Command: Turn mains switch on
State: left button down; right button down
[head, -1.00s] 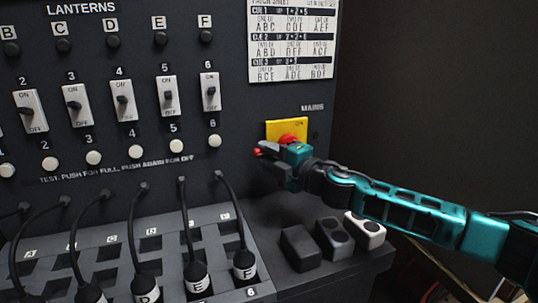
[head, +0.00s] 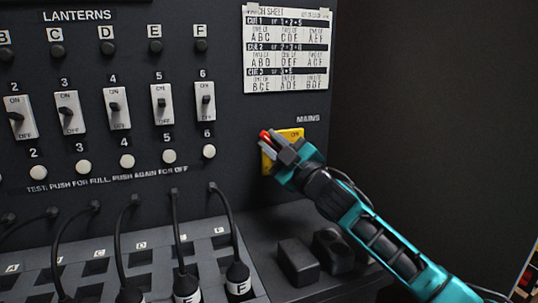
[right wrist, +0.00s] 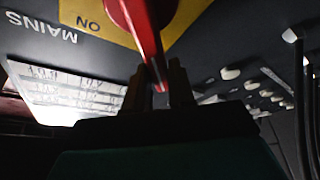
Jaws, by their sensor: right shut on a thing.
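The mains switch is a red rotary handle (head: 265,135) on a yellow plate (head: 267,162), at the right of the black panel under the word MAINS. An ON mark shows at the plate's upper right. My right gripper (head: 281,150) is at the switch and hides much of it. In the right wrist view, the red handle (right wrist: 146,35) runs down between the two dark fingers of my right gripper (right wrist: 158,88), which is shut on it. The yellow plate (right wrist: 185,17) shows behind. How far the handle is turned is hard to tell. My left gripper is not in view.
The panel has a row of switches (head: 161,104), white test buttons (head: 169,156) and a patch sheet (head: 288,50) above the mains switch. Cables with plugs (head: 238,275) stand at the lower left. Dark blocks (head: 296,262) sit on the shelf below my right arm.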

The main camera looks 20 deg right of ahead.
jog(key=m, duration=0.1)
jog(key=d+m+t+h, duration=0.1)
jog(key=m, duration=0.1)
jog(key=r+m+h, duration=0.1)
jog(key=m, duration=0.1)
jog(key=shift+d+r, duration=0.1)
jog(key=shift+d, duration=0.25)
jog(key=shift+d+r+m+t+h+p, duration=0.1)
jog(key=shift+d+m+t+h+p, duration=0.15)
jog(key=shift+d+m+h, duration=0.65)
jog(key=shift+r+m+t+h+p, duration=0.2)
jog(key=shift+m+h, duration=0.15)
jog(key=shift+m, duration=1.15)
jog(key=shift+d+r+m+t+h+p, duration=0.1)
jog(key=shift+d+m+t+h+p, duration=0.15)
jog(key=shift+d+m+h, duration=0.65)
jog(key=shift+a+m+y, duration=0.25)
jog(key=shift+a+m, duration=0.15)
jog(key=shift+m, duration=0.1)
jog(key=c, duration=1)
grip_release()
jog(key=shift+c, duration=0.2)
jog(key=shift+w+f, duration=0.1)
send_near(283, 118)
jog(key=shift+b+v, duration=0.3)
jog(key=shift+v, duration=1.4)
